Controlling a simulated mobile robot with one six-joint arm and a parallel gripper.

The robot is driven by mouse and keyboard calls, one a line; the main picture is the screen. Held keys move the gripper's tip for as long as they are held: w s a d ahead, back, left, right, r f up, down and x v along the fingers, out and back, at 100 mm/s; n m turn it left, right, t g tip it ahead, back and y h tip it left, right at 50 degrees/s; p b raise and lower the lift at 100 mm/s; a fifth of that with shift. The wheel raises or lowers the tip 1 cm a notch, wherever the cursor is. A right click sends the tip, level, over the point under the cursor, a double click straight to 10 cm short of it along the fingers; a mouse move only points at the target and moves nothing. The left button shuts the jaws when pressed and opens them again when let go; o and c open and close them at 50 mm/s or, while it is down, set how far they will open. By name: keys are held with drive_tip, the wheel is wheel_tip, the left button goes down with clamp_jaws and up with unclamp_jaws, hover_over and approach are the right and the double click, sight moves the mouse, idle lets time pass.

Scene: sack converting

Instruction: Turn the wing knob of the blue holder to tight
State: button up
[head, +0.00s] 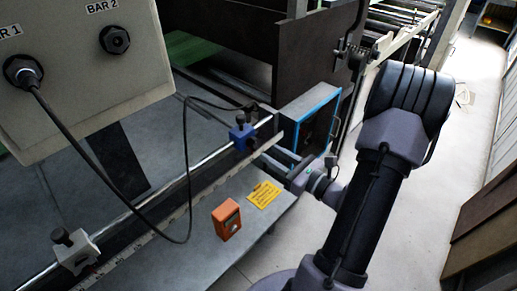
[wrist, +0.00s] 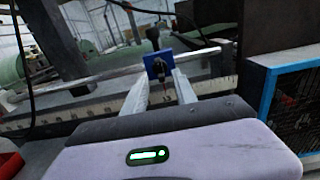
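The blue holder (head: 240,138) sits on a shiny round bar, with a dark knob on it. My gripper (head: 262,148) reaches in from the right in the head view, close to the holder. In the wrist view my gripper (wrist: 162,77) has its two fingers apart, with a visible gap between them and the knob in line with that gap. I cannot tell whether the fingertips touch the knob.
A white holder (head: 76,250) with a dark knob sits on the same bar, front left. A scale strip (head: 160,226) runs along the bar. An orange device (head: 227,219) and yellow card (head: 263,194) lie on the plate. A blue-edged box (head: 308,115) stands behind my gripper; a cable (head: 188,160) loops nearby.

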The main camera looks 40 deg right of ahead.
sight(256, 144)
drive_tip(key=w, duration=0.5)
drive_tip(key=shift+w+a, duration=0.25)
drive_tip(key=shift+w, duration=0.05)
clamp_jaws()
